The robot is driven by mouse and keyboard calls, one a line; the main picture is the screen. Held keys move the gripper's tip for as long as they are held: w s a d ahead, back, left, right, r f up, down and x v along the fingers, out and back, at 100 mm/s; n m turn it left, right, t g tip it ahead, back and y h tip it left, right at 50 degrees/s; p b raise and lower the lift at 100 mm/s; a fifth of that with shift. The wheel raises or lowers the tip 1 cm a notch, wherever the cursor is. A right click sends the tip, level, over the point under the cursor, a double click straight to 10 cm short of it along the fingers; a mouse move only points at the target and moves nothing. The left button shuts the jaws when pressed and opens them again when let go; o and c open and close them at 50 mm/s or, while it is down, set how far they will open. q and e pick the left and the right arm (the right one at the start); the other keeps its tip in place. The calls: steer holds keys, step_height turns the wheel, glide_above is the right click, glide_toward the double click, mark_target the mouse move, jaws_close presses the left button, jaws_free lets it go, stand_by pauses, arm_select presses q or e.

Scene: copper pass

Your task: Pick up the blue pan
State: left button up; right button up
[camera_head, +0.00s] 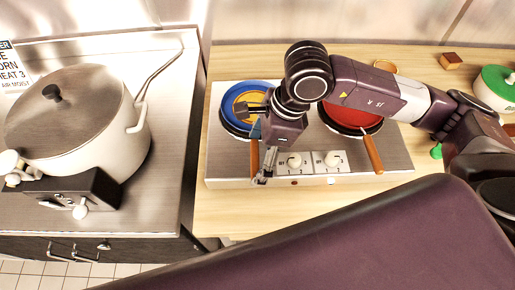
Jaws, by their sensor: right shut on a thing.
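The blue pan (261,88) is over the left burner of a two-burner hotplate (228,171). Its inside looks yellow-orange and its wooden handle (254,158) points toward me. My right gripper (260,140) reaches down from the right arm and is shut on the blue pan's handle. The gripper hides part of the handle and the pan's right side. I cannot tell whether the pan touches the burner. My left gripper is out of view.
A red pan (352,117) with a wooden handle (372,154) sits on the right burner, partly under my arm. A large lidded pot (95,135) stands on the left counter. A green-lidded pot (497,88) and a small brown block (451,61) are at the back right.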

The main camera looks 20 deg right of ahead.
step_height(320, 180, up, 18)
steer(key=b, duration=0.3)
steer(key=d+f+n+g+h, duration=0.1)
steer(key=d+f+n, duration=0.1)
steer(key=f+n, duration=0.3)
steer(key=d+f+n+g+h, duration=0.1)
steer(key=d+f+n+g, duration=0.1)
steer(key=f+n, duration=0.3)
steer(key=d+f+n+g, duration=0.1)
steer(key=d+f+n, duration=0.2)
steer(key=n, duration=0.7)
steer(key=shift+d+f+h, duration=0.15)
steer(key=shift+f+h, duration=0.25)
steer(key=shift+f, duration=0.5)
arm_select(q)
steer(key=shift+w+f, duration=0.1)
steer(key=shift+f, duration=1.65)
arm_select(e)
steer(key=shift+s+d+f+n, duration=0.15)
steer(key=shift+d+f+n, duration=0.25)
steer(key=shift+n, duration=0.2)
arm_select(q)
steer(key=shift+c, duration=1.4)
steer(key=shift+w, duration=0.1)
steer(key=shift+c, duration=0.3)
arm_select(e)
steer(key=shift+s+f, duration=0.1)
steer(key=shift+s, duration=0.05)
